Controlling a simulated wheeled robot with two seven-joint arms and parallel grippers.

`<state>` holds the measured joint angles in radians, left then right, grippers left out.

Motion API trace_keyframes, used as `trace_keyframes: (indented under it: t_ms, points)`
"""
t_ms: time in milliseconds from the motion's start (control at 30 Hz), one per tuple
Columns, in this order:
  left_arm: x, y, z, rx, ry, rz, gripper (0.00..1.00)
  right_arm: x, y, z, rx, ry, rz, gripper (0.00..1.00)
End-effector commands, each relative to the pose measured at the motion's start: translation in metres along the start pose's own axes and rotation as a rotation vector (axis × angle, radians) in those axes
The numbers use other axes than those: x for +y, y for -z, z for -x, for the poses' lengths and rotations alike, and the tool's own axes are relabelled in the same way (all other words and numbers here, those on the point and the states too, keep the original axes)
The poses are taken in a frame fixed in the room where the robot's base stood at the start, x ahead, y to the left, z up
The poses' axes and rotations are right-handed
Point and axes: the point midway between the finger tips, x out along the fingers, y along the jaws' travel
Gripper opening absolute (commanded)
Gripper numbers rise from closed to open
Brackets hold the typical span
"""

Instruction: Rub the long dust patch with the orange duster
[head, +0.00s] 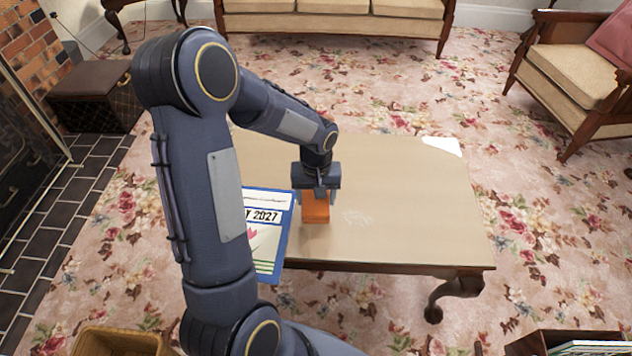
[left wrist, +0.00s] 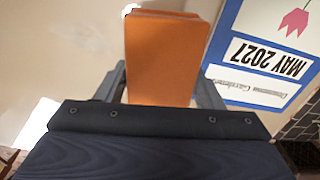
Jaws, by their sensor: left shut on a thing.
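My left gripper (head: 318,194) is shut on the orange duster (head: 316,211), a block held over the middle of the low table (head: 400,190). In the left wrist view the duster (left wrist: 165,58) sits between the two fingers. I cannot tell whether its underside touches the tabletop. A faint whitish dust patch (head: 357,217) lies on the table just right of the duster in the head view, apart from it. A small white bit by the duster's top left corner in the left wrist view may be part of it. My right gripper is not in view.
A blue-edged calendar (head: 265,240) marked May 2027 lies close left of the duster, partly behind my arm. A white flat piece (head: 441,146) lies at the table's far right corner. The tabletop's right side is clear. A wicker basket (head: 118,342) stands at bottom left.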

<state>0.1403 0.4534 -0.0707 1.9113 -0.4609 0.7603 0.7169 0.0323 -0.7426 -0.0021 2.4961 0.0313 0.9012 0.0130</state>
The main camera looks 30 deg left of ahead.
Motion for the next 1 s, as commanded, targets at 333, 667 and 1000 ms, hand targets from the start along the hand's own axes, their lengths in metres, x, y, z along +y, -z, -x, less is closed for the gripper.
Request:
trace_keyframes:
  t_ms: [333, 667, 1000]
  points:
    - [-0.002, 0.005, 0.033, 0.001, 0.0, 0.0, 0.4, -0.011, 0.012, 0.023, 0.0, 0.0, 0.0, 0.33]
    - [-0.002, 0.005, 0.034, 0.001, 0.0, -0.001, 0.4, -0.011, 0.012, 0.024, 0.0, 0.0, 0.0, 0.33]
    - [-0.003, 0.009, 0.035, 0.0, 0.0, 0.0, 0.4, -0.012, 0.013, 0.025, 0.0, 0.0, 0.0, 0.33]
